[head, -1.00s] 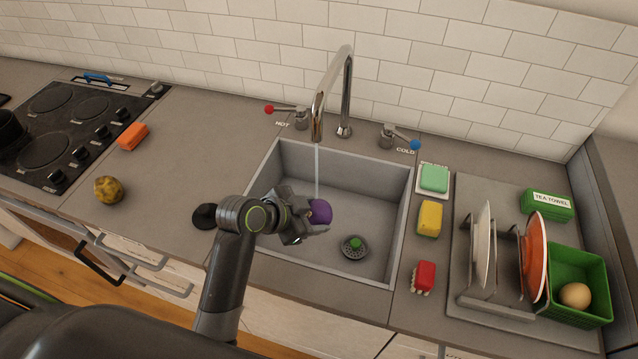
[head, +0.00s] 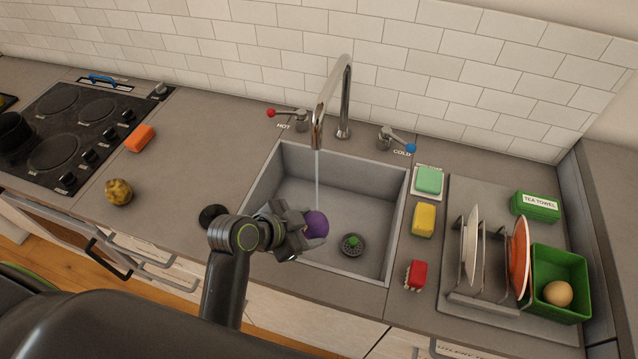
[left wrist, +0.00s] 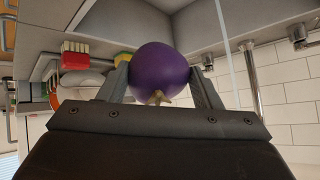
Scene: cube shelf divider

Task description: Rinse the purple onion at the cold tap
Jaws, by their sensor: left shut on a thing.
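The purple onion (head: 316,224) is held in my left gripper (head: 304,228), over the front left part of the sink (head: 345,165). The left wrist view shows the onion (left wrist: 160,70) between the two fingers. Water runs from the tap spout (head: 318,130) in a thin stream (head: 317,180). In the left wrist view the stream (left wrist: 226,45) passes to the right of the onion; I cannot tell whether it touches it. The blue-ended cold lever (head: 398,141) is right of the spout, the red-ended hot lever (head: 285,113) left. My right gripper is not in view.
A strainer with a green knob (head: 353,244) lies in the sink. Soap (head: 429,180), a yellow sponge (head: 424,220) and a red brush (head: 417,274) line the right rim. A dish rack (head: 480,290) stands further right. The counter left of the sink is mostly clear.

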